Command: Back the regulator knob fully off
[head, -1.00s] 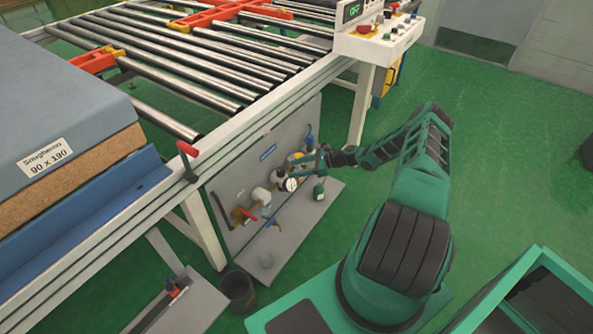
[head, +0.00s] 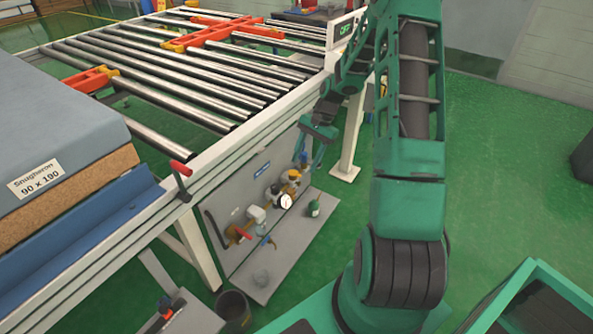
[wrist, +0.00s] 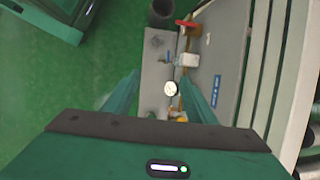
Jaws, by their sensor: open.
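The pneumatic fittings sit along the grey panel under the conveyor. A round white gauge (head: 286,201) faces out from the regulator area; it also shows in the wrist view (wrist: 171,88). A yellow fitting (head: 291,177) is just behind it in the head view. In the wrist view the yellow part (wrist: 181,118) is mostly hidden by my gripper's body. I cannot clearly make out the regulator knob. My gripper (head: 311,163) is open, above and behind the fittings, apart from the gauge. In the wrist view its fingers (wrist: 158,92) are spread wide with the gauge between them in the picture.
A red-handled valve (head: 243,234) and a small green bottle (head: 314,208) are by the panel. A dark bucket (head: 233,308) stands on the floor. The conveyor's side rail (head: 255,126) runs above the panel.

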